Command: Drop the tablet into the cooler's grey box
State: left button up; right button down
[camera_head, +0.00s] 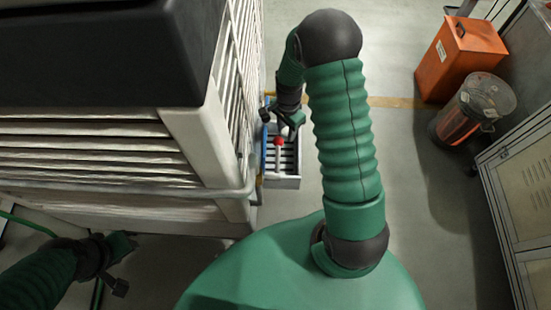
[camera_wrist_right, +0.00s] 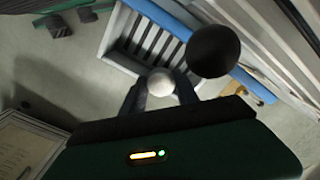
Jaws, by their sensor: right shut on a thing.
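The cooler (camera_head: 190,120) is a large white louvred unit at the left of the head view. Its grey box (camera_head: 285,182), an open tray with slats inside, is on its right side; the box also shows in the wrist view (camera_wrist_right: 118,52). My right gripper (camera_head: 285,128) is over the box. In the wrist view, its jaws (camera_wrist_right: 159,92) are shut on a round white tablet (camera_wrist_right: 160,82), which appears above the box opening. My left gripper (camera_head: 120,262) is low at the left, away from the box; its jaws are unclear.
A red knob (camera_head: 279,141) on a pale stem shows at the box. A dark ball (camera_wrist_right: 213,50) and a blue rail (camera_wrist_right: 190,35) are close to the tablet in the wrist view.

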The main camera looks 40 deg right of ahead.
notch_tip(320, 180, down, 6)
jog(key=b, duration=0.5)
jog(key=shift+w+f, duration=0.15)
jog(key=c, duration=0.8)
grip_release()
jog(key=shift+c, duration=0.2)
notch_tip(320, 180, up, 17)
jog(key=p, duration=0.2)
jog(key=shift+f, duration=0.1)
